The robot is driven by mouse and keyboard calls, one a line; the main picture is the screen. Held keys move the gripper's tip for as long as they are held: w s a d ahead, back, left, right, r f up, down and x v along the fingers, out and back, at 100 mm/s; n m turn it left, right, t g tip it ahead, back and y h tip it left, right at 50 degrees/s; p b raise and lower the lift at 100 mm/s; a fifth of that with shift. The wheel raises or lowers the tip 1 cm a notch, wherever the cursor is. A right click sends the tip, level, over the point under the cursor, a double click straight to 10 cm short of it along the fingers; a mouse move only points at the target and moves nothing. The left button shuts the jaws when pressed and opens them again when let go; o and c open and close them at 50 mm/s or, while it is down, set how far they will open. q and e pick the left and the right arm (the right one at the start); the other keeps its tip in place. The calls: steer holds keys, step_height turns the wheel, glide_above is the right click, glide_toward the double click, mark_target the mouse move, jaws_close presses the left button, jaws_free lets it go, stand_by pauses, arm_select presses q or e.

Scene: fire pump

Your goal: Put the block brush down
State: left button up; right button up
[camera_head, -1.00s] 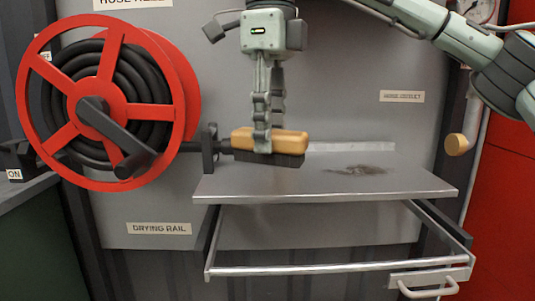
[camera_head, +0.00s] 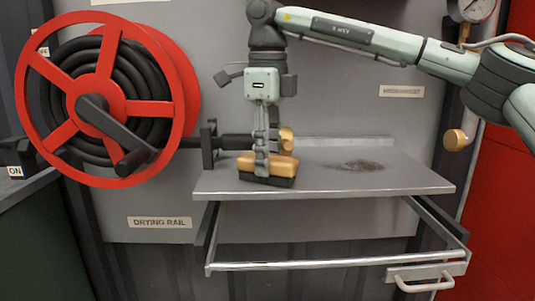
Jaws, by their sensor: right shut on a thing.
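The block brush has a tan wooden block (camera_head: 246,163) with dark bristles (camera_head: 268,181) underneath. It is level, bristles down, at the left part of the grey metal shelf (camera_head: 400,181). The bristles look to be on or just above the shelf surface; I cannot tell if they touch. My right gripper (camera_head: 268,170) points straight down and is shut on the block, its fingers hiding the middle of it. My left gripper is not in view.
A red hose reel (camera_head: 107,100) with a black crank is on the left. A dark shaft with a tan knob (camera_head: 287,138) sits just behind the gripper. A dark stain (camera_head: 357,165) marks the shelf. Below is an open metal frame (camera_head: 335,263) with a handle (camera_head: 425,284).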

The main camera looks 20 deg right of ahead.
steer(key=shift+f, duration=0.15)
steer(key=o, duration=1.2)
arm_select(q)
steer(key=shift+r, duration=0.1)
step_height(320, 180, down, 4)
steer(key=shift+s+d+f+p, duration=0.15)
steer(key=shift+p, duration=0.65)
arm_select(e)
step_height(320, 180, up, 12)
steer(key=shift+r, duration=0.2)
